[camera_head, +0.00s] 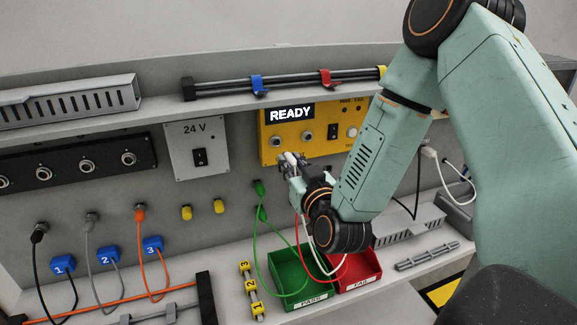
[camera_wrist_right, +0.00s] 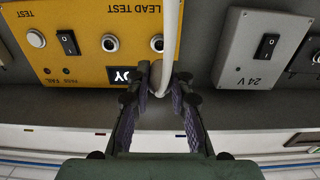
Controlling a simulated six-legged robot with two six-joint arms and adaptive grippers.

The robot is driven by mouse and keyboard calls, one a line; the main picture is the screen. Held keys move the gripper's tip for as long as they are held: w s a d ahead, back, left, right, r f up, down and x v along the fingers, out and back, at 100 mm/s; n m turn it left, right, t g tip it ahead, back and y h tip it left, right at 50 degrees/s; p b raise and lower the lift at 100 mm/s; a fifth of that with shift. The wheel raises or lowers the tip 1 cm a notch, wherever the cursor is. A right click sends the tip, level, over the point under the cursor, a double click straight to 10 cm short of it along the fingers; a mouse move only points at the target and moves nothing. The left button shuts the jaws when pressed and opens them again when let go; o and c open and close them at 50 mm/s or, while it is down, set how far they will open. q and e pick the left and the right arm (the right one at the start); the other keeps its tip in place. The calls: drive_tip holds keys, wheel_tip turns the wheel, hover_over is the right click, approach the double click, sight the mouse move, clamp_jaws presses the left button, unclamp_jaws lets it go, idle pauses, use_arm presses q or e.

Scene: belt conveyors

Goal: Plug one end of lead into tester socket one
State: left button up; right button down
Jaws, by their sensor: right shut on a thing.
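The yellow tester (camera_head: 330,115) on the back wall shows READY and has two round sockets, a left one (camera_head: 279,141) and a right one (camera_head: 307,137). Both look empty; I cannot read their numbers. My right gripper (camera_head: 291,163) is shut on the white lead's end, just below the left socket and apart from it. In the right wrist view, turned upside down, the gripper (camera_wrist_right: 160,88) has the white lead (camera_wrist_right: 170,35) between its fingers. The lead passes over the edge of a socket (camera_wrist_right: 157,43). The plug's tip is mostly hidden. My left gripper is out of view.
A green bin (camera_head: 300,278) marked PASS and a red bin (camera_head: 357,272) marked FAIL stand below the tester. A green lead (camera_head: 257,235) and a red lead (camera_head: 297,225) hang there. A 24 V box (camera_head: 197,150) is to the left. Several cables with numbered blue tags hang further left.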

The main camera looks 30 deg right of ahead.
sight(285, 153)
drive_tip(key=shift+w, duration=0.85)
drive_tip(key=shift+w+d+f+b, duration=0.1)
drive_tip(key=shift+w+d+b, duration=0.55)
drive_tip(key=shift+w, duration=1.05)
drive_tip(key=shift+w+a, duration=0.1)
drive_tip(key=shift+w, duration=0.05)
drive_tip(key=shift+d, duration=0.25)
drive_tip(key=shift+a, duration=0.1)
